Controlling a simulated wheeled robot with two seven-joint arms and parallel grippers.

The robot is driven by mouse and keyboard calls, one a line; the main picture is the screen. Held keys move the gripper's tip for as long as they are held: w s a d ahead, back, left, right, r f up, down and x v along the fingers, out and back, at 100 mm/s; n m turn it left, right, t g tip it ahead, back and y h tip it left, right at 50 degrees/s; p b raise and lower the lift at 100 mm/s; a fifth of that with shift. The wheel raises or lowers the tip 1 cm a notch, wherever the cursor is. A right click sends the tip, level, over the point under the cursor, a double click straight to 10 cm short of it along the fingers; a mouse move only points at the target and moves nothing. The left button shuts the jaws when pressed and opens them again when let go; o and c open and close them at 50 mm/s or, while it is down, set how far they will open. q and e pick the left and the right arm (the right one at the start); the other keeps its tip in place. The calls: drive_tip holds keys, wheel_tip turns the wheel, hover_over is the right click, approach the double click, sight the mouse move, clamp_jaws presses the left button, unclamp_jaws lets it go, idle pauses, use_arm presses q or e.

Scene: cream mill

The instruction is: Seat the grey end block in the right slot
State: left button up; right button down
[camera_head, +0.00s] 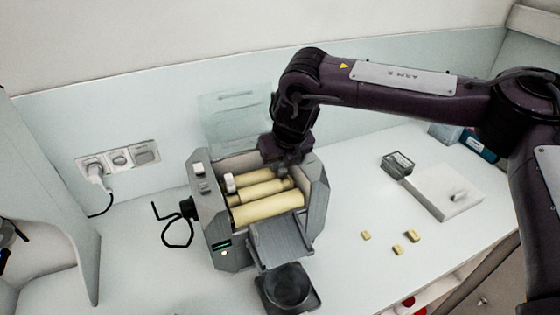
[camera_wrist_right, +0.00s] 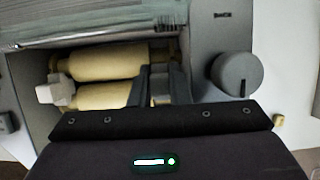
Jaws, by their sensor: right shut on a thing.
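The cream mill (camera_head: 316,205) is a grey housing with cream rollers (camera_head: 268,206) lying side by side inside. My right gripper (camera_head: 286,170) points down into the mill at the right end of the rollers. It is shut on the grey end block (camera_wrist_right: 161,72), which is mostly hidden between the fingers. I cannot tell whether the block is seated in the right slot. In the right wrist view, the fingers (camera_wrist_right: 161,88) are over the roller ends. A pale end block (camera_head: 229,183) sits at the left end of the rollers. My left gripper is not in view.
A clear cover (camera_head: 236,112) stands behind the mill. Several small cream pieces (camera_head: 397,250) lie on the counter. A white board (camera_head: 445,192) and a dark open box (camera_head: 397,164) are at the right.

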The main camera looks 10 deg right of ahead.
drive_tip(key=shift+s+f, duration=0.1)
drive_tip(key=shift+f, duration=0.1)
idle(0.4)
drive_tip(key=c, duration=1.6)
unclamp_jaws()
drive_tip(key=o, duration=0.3)
drive_tip(key=shift+a, duration=0.15)
drive_tip(key=shift+f, duration=0.1)
